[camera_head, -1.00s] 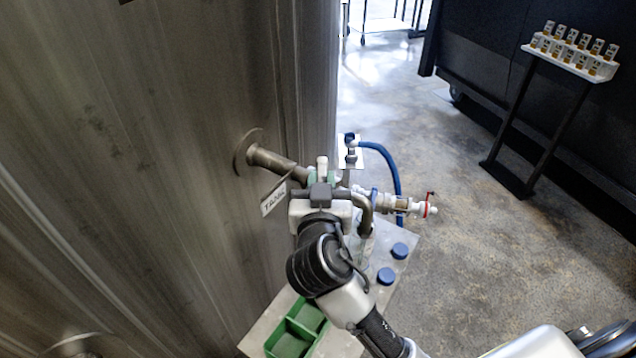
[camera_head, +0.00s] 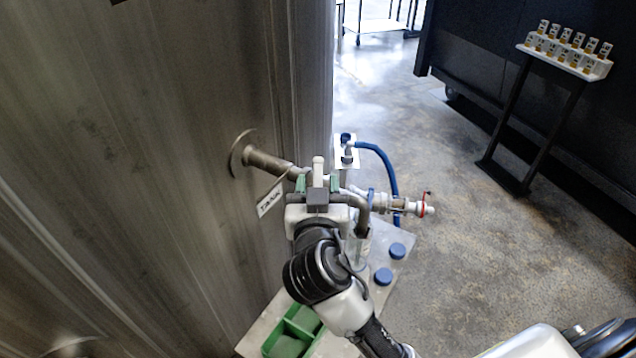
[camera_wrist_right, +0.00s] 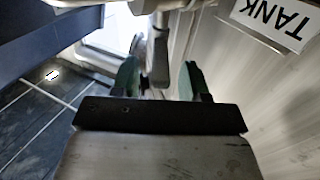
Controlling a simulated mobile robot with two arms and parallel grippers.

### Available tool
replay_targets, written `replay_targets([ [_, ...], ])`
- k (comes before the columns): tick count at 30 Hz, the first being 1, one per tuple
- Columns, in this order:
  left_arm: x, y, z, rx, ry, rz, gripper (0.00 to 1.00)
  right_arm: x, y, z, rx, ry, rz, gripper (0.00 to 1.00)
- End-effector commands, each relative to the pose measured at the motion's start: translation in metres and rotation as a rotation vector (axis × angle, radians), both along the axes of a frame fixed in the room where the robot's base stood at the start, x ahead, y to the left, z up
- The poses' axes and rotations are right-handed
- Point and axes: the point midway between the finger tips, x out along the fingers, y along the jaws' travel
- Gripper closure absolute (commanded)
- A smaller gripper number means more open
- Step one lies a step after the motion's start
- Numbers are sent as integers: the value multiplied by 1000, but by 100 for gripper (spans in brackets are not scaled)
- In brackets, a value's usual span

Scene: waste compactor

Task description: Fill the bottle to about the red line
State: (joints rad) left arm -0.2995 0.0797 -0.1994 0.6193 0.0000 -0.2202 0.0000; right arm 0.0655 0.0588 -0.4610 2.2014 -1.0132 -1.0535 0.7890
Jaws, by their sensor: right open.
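A metal pipe (camera_head: 270,163) leaves the steel tank wall and leads to a tap with a pale upright handle (camera_head: 318,168). My right gripper (camera_head: 318,184) is open at the tap, its green-padded fingers on either side of the handle. In the right wrist view, the gripper (camera_wrist_right: 160,80) has a grey lever part (camera_wrist_right: 158,62) between its spread fingers; contact cannot be told. A bent spout (camera_head: 364,218) points down over a clear bottle (camera_head: 359,249), partly hidden by my arm. The red line and the liquid level cannot be made out. My left gripper is not in view.
A TANK label (camera_head: 270,200) hangs beside the pipe. A side valve (camera_head: 405,206) and blue hose (camera_head: 390,165) lie right of the tap. Blue caps (camera_head: 383,276) and a green bin (camera_head: 290,345) are on the small table (camera_head: 398,265). A sample rack (camera_head: 570,62) stands far right.

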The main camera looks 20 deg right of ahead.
Motion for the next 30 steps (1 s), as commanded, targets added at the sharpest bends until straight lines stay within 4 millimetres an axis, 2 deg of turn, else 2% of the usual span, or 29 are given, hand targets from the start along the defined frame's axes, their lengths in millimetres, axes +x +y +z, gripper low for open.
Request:
replay_targets([
  [9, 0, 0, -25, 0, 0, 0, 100, -59, 23, -5, 6, 2, 1, 55],
  [15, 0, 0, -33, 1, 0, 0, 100, -84, 33, -3, 3, 2, 0, 55],
  [20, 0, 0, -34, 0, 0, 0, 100, -91, 35, -1, 2, 1, -1, 55],
  [30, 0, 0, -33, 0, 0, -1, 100, -91, 35, 0, 0, 1, -1, 55],
])
